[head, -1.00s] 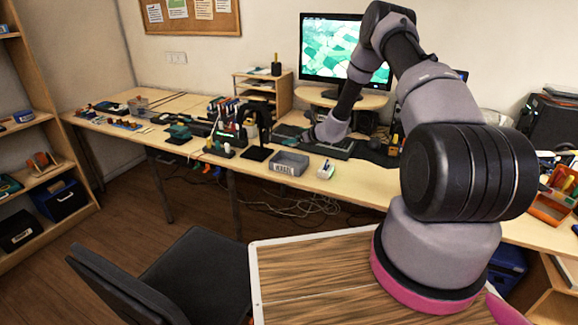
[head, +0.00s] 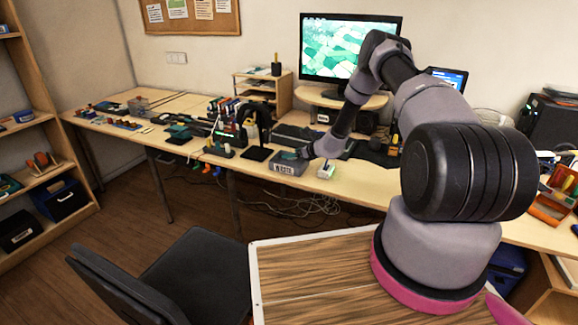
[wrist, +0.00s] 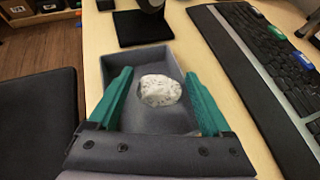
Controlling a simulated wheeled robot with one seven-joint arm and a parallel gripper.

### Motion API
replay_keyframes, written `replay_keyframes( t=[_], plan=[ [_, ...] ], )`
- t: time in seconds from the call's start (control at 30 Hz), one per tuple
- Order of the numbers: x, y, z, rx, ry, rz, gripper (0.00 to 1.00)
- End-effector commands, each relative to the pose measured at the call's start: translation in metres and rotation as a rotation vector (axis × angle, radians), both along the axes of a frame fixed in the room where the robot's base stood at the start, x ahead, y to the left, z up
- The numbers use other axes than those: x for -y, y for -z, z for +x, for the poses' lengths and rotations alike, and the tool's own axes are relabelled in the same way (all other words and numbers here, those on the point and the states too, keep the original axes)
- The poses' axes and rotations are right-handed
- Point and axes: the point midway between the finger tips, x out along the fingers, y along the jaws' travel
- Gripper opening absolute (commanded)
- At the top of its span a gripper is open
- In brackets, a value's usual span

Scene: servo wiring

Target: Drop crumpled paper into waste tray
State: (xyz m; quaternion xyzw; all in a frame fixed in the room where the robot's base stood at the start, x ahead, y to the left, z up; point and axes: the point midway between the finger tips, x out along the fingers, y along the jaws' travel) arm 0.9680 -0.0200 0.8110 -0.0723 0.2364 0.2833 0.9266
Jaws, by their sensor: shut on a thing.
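The crumpled paper (wrist: 160,90) is a whitish ball between the green fingers of my gripper (wrist: 159,84) in the wrist view. My gripper is shut on it. The grey waste tray (wrist: 112,70) lies beneath and around the ball in this view, its floor showing behind it. In the head view the tray (head: 288,168), with lettering on its front, stands near the table's front edge.
A keyboard (wrist: 270,62) with a dark wrist rest (wrist: 245,85) lies right of the tray in the wrist view. A black stand base (wrist: 142,27) is just beyond the tray. A chair (head: 195,270) is in front.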

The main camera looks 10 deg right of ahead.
Motion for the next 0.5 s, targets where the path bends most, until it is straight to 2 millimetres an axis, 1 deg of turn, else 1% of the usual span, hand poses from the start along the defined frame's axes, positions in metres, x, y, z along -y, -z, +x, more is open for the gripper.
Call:
replay_keyframes(
  t=[0.03, 0.07, 0.1, 0.37, 0.5],
  plan=[
    [0.0, -0.0001, 0.0, 0.0, 0.0, 0.0, 0.15],
    [0.0, -0.0001, 0.0, 0.0, 0.0, 0.0, 0.87],
    [0.0, -0.0001, 0.0, 0.0, 0.0, 0.0, 1.0],
    [0.0005, -0.0006, -0.0006, 0.0, 0.0, 0.0, 1.0],
    [0.0067, -0.0062, -0.0089, -0.001, 0.0, -0.001, 1.0]
  ],
)
